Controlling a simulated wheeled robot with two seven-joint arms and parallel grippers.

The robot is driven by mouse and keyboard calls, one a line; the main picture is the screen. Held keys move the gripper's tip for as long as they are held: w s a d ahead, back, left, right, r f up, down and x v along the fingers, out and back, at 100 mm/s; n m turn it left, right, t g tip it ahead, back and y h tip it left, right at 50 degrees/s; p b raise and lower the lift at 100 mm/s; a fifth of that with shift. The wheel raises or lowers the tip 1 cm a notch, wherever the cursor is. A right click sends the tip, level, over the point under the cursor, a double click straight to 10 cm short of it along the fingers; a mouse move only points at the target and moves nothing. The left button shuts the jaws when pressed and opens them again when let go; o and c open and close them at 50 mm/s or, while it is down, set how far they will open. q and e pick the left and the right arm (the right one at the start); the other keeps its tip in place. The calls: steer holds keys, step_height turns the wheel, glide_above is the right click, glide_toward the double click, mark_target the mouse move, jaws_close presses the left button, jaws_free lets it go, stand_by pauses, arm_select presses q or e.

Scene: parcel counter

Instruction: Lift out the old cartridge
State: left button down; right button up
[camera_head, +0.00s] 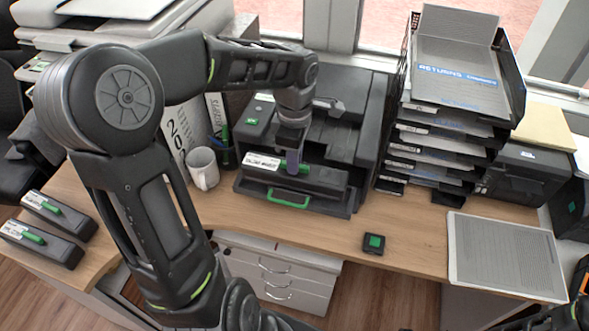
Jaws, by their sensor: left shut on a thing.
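The old cartridge (325,180) is a long black block with a white label and a green grip on top. It lies level at the open front of the black printer (345,135), above a green front handle (288,199). My left gripper (292,166) comes down from above and is shut on the cartridge's green grip, hiding part of it. I cannot tell whether the cartridge is clear of the tray beneath. Two similar cartridges (58,213) (40,243) lie on the desk at far left. My right gripper is out of view; only dark arm parts show at bottom right.
A white mug (202,168) and a pen cup (224,153) stand just left of the printer. A tall stack of paper trays (440,120) stands close on its right.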

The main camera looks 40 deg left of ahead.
arm_select(q)
step_height(320, 180, up, 6)
steer(key=shift+r, duration=0.15)
stand_by(0.6)
